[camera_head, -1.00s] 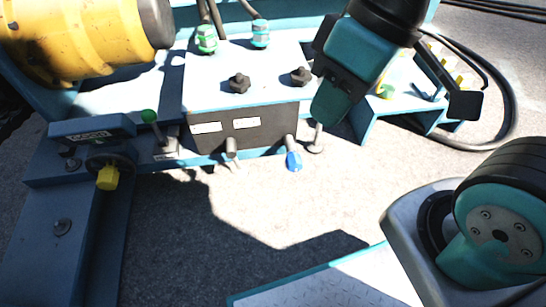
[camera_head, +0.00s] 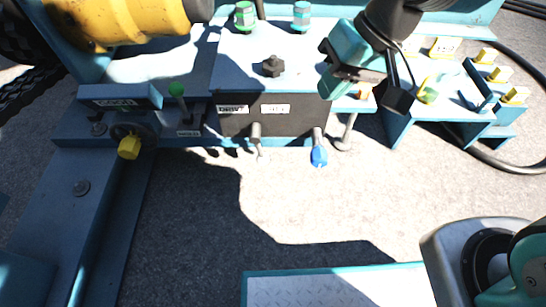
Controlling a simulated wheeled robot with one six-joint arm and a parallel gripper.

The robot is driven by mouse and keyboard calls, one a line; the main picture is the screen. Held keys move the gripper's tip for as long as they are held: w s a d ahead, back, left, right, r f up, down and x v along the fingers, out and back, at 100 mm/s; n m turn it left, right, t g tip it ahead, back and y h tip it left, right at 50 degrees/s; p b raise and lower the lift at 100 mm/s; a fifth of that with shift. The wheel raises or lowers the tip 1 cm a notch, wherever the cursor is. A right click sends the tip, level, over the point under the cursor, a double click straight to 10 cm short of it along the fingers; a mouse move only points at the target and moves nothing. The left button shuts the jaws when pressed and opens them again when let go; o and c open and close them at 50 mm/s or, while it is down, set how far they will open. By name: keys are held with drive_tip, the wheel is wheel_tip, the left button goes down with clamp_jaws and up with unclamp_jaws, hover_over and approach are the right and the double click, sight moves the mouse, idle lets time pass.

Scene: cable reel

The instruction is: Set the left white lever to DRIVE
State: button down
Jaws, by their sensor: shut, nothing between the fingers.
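A grey-white lever (camera_head: 257,140) hangs from the front of the dark control panel (camera_head: 295,127), below two white labels. The left label (camera_head: 233,109) seems to read DRIVE; the right label (camera_head: 275,109) is too small to read surely. A second lever with a blue end (camera_head: 319,156) is to its right, and a pale lever (camera_head: 348,130) stands further right. My gripper (camera_head: 333,88) is shut and empty, above the right part of the control box, apart from the left lever. It hides part of the box top.
A black star knob (camera_head: 272,67) sits on the box top. A yellow drum (camera_head: 120,18) is at upper left. Yellow-handled parts (camera_head: 499,74) stand at right. The ground in front is open.

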drive_tip(key=w+a+f+m+b, duration=0.25)
drive_tip(key=w+f, duration=0.35)
drive_tip(key=f, duration=0.6)
drive_tip(key=m+t, duration=0.1)
drive_tip(key=m, duration=0.3)
approach(259, 150)
drive_tip(key=d+f, duration=0.3)
drive_tip(key=d, duration=0.1)
drive_tip(key=shift+s+r+b, duration=0.1)
drive_tip(key=shift+r+b, duration=0.1)
drive_tip(key=shift+b, duration=0.1)
drive_tip(key=b+x, duration=0.5)
drive_tip(key=x, duration=0.5)
drive_tip(key=shift+b, duration=0.3)
